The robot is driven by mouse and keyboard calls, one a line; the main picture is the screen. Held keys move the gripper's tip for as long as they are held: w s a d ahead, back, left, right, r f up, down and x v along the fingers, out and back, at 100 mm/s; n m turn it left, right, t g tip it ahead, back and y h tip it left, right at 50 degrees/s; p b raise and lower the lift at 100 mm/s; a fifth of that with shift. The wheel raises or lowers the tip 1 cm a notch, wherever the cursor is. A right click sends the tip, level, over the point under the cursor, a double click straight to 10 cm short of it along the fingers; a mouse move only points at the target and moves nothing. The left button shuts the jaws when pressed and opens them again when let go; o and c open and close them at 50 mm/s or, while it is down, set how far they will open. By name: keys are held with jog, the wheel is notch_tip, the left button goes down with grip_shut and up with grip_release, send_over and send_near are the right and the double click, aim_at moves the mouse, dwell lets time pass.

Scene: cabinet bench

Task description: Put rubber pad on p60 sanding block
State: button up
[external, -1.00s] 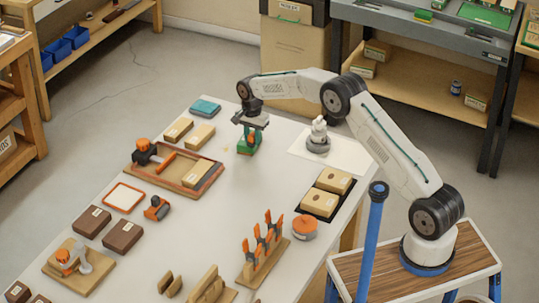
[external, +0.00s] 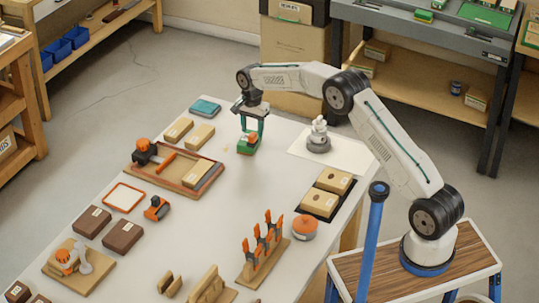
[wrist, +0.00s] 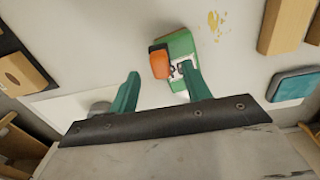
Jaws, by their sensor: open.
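A green block (external: 246,148) with an orange top piece stands on the white bench below my gripper (external: 252,131). It also shows in the wrist view (wrist: 182,46), with the orange piece and a small label. My gripper is open and empty; its green fingers (wrist: 160,71) reach toward the block from above, and I cannot tell whether they touch it. A teal pad-like block (external: 205,107) lies at the bench's far left; its corner shows in the wrist view (wrist: 291,85). Labels are too small to read, so I cannot tell which thing is the p60 sanding block or the rubber pad.
Tan labelled blocks (external: 179,130) and a wooden tray (external: 148,178) lie left of my gripper. A grey-white fixture (external: 318,138) stands on a white sheet to the right. Two tan blocks (external: 332,181) sit on a dark mat. An orange clamp rack (external: 264,247) stands nearer.

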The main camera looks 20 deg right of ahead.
aim_at(253, 134)
notch_tip(253, 134, up, 8)
dwell(0.4)
jog(key=s+d+r+n, duration=0.4)
jog(key=s+d+r, duration=1.6)
jog(key=s+d, duration=0.25)
jog(key=s+d+f+n, duration=0.1)
jog(key=s+d+f, duration=0.1)
jog(key=s, duration=0.7)
jog(key=s+d+f+n+t, duration=0.1)
jog(key=s+d, duration=0.4)
jog(key=s, duration=0.5)
jog(key=s+d+f+n, duration=0.3)
jog(key=s+d+f, duration=0.1)
jog(key=s, duration=0.6)
jog(key=shift+s+f, duration=0.25)
jog(key=shift+f, duration=0.2)
